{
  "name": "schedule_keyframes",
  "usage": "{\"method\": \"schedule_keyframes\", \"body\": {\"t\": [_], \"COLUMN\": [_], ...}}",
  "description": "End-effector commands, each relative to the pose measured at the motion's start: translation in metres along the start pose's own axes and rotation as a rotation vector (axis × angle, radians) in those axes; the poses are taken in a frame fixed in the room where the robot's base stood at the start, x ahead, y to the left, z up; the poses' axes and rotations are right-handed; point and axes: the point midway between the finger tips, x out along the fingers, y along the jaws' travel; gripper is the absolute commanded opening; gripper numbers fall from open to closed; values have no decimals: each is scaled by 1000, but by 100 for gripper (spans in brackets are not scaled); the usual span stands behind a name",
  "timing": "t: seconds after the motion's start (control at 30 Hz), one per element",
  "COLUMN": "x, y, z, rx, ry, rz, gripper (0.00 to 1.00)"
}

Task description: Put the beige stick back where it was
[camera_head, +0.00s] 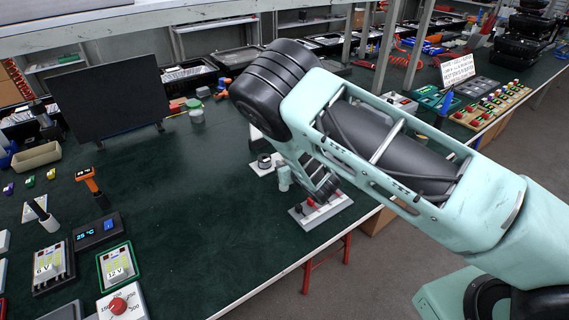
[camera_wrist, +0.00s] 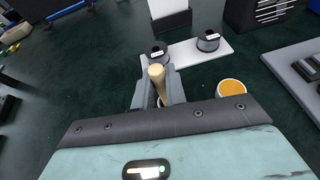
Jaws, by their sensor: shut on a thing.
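The beige stick (camera_wrist: 156,76) stands between my gripper's fingers in the wrist view, its rounded top toward the camera. My gripper (camera_wrist: 158,94) is shut on it. The stick's lower end is hidden, so I cannot tell whether it touches anything. Just beyond the fingers lies a white plate (camera_wrist: 187,53) with two dark round pieces on it, one (camera_wrist: 208,40) at the right and one (camera_wrist: 158,51) beside the stick. In the head view my arm's end hides the stick; the plate (camera_head: 256,170) shows left of the gripper.
A round pot with an orange top (camera_wrist: 231,88) stands right of the fingers. A grey panel with red knobs (camera_head: 335,204) lies near the table's front edge. A black board (camera_head: 110,101) stands at the back left. The green table's middle (camera_head: 190,205) is clear.

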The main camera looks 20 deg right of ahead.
Motion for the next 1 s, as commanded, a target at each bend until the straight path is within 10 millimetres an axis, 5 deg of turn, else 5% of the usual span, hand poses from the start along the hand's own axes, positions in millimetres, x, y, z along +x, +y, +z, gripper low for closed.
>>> {"method": "schedule_keyframes", "body": {"t": [0.17, 0.2, 0.27, 0.67, 1.0], "x": [1, 1, 1, -2, -64], "y": [0, 0, 0, 0, 1], "z": [-4, -3, -2, 1, -2], "rx": [-1, 0, 0, 0, -1], "ry": [0, 0, 0, 1, 2], "rz": [0, 0, 0, 0, 1], "gripper": [0, 19, 35, 35, 35]}}
